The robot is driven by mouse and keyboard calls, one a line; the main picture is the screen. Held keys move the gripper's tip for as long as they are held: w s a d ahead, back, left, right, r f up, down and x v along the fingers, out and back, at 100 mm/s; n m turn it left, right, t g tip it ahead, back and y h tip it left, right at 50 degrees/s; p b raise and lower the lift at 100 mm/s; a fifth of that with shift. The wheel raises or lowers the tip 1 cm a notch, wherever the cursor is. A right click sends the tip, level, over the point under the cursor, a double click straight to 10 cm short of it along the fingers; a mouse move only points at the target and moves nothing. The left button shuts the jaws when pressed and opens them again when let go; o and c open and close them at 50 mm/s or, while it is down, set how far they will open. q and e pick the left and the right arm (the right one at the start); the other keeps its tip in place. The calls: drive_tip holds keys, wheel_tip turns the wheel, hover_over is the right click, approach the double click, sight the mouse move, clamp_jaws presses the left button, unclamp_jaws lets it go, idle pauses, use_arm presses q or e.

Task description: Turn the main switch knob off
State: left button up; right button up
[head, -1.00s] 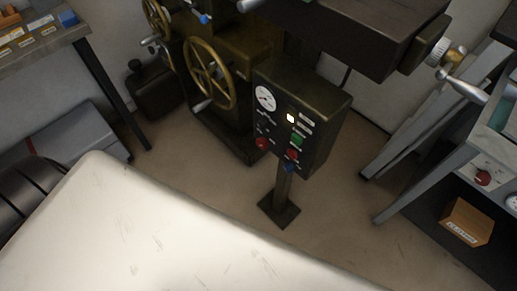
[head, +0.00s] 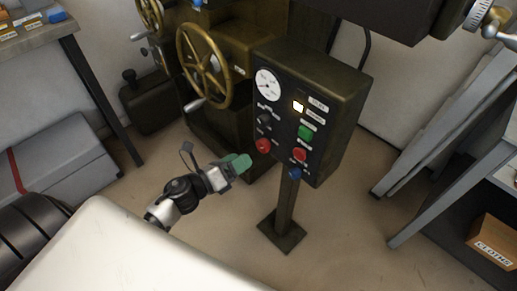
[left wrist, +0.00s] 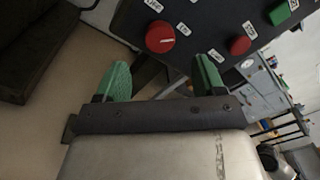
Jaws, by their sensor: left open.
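The dark control box (head: 309,116) stands on a post. A red round knob (head: 263,146) sits at the lower left of its front face. In the left wrist view the red knob (left wrist: 160,37) shows a white pointer line, with small white labels around it. I take it as the main switch knob; the labels are too small to read surely. My left gripper (head: 238,164) has green fingertips and is just below and left of the knob, apart from it. In the left wrist view the left gripper (left wrist: 158,75) is open and empty, the knob beyond its fingertips. My right gripper is not in view.
A black knob (head: 264,119), green button (head: 305,133), red button (head: 299,155) and blue knob (head: 295,173) share the box. A brass handwheel (head: 204,66) stands to its left. Floor is clear around the post foot (head: 281,237).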

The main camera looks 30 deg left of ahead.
sight(260, 148)
use_arm(q)
drive_tip(key=x, duration=0.7)
drive_tip(key=shift+w, duration=0.1)
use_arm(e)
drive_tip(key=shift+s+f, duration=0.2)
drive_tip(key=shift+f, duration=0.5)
use_arm(q)
drive_tip(key=c, duration=0.9)
